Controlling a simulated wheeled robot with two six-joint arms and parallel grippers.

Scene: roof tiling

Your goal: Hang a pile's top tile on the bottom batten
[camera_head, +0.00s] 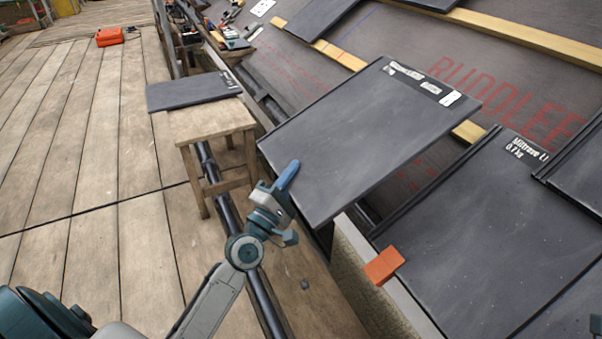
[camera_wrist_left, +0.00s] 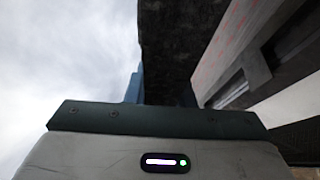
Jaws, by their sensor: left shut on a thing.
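A dark grey tile (camera_head: 365,135) with white labels along its far edge is held in the air above the roof slope. My left gripper (camera_head: 285,182) is shut on its near left edge. In the left wrist view the tile's dark underside (camera_wrist_left: 180,45) rises above the gripper's blue finger (camera_wrist_left: 134,85). A wooden batten (camera_head: 468,131) shows partly beyond the held tile, which hides much of it. Another dark tile (camera_head: 155,97) lies on a wooden stool (camera_head: 212,122). My right gripper is not clearly visible.
Laid tiles (camera_head: 480,230) cover the right of the roof, with an orange block (camera_head: 383,266) at their lower left corner. Higher battens (camera_head: 520,35) cross the grey membrane. A dark pipe rail (camera_head: 262,290) runs along the deck edge. An orange toolbox (camera_head: 109,37) stands far left.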

